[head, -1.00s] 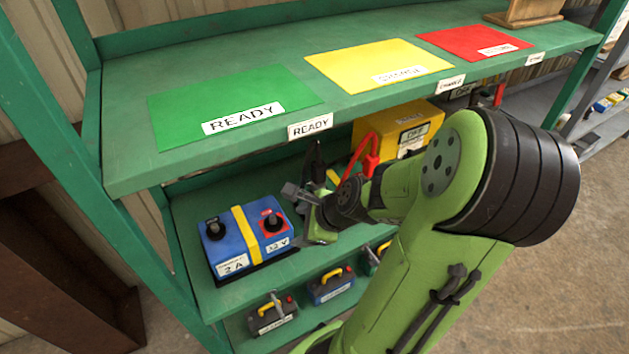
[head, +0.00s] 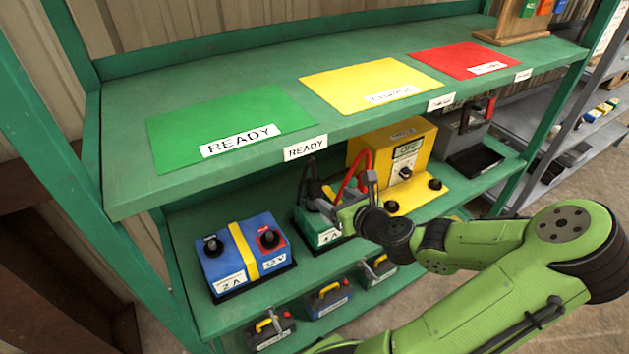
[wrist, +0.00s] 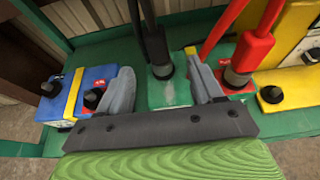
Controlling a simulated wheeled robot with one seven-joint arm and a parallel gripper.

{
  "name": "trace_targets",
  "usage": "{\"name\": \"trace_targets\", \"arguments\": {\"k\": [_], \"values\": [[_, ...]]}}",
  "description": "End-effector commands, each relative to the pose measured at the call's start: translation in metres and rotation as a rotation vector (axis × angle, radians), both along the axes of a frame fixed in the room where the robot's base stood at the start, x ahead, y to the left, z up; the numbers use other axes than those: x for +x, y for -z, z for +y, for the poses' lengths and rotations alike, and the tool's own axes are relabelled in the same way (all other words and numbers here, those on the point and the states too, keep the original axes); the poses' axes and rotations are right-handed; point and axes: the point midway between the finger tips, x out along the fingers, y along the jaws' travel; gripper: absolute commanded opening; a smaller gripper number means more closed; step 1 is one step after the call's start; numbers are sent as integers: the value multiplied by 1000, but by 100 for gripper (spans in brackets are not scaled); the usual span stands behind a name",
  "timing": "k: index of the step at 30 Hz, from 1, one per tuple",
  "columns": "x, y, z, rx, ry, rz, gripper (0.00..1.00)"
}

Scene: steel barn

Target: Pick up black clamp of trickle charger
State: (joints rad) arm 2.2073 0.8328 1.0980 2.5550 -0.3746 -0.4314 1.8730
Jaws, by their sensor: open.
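The black clamp (head: 306,184) stands upright on a terminal of the green battery (head: 318,233) on the middle shelf. The wrist view shows the black clamp (wrist: 157,48) between the two grey fingers of my gripper (wrist: 160,66). My gripper is open, with a gap on each side of the clamp. In the head view my gripper (head: 346,197) is at the green battery and hides part of it. A red clamp (wrist: 247,55) stands just right of the right finger. The yellow charger (head: 408,150) with a dial stands behind to the right; its name label is unreadable.
A blue battery (head: 242,256) with two black-capped terminals stands to the left. The upper shelf (head: 125,195), with green, yellow and red mats, overhangs the clamps. Small batteries (head: 327,299) sit on the lower shelf. A grey charger (head: 465,132) stands farther right.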

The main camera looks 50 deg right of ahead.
Motion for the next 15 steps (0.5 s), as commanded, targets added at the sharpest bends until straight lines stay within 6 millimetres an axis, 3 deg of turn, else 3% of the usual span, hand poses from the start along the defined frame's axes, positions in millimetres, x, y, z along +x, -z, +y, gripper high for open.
{"name": "trace_targets", "arguments": {"k": [1, 3, 6, 11, 15], "values": [[5, -3, 3, 9, -9, 11, 66], [23, 13, -4, -3, -9, 8, 66], [40, 22, -10, -1, -7, 9, 66], [55, 30, -15, -2, -4, 9, 66], [79, 45, -19, -1, -6, 7, 66]]}}
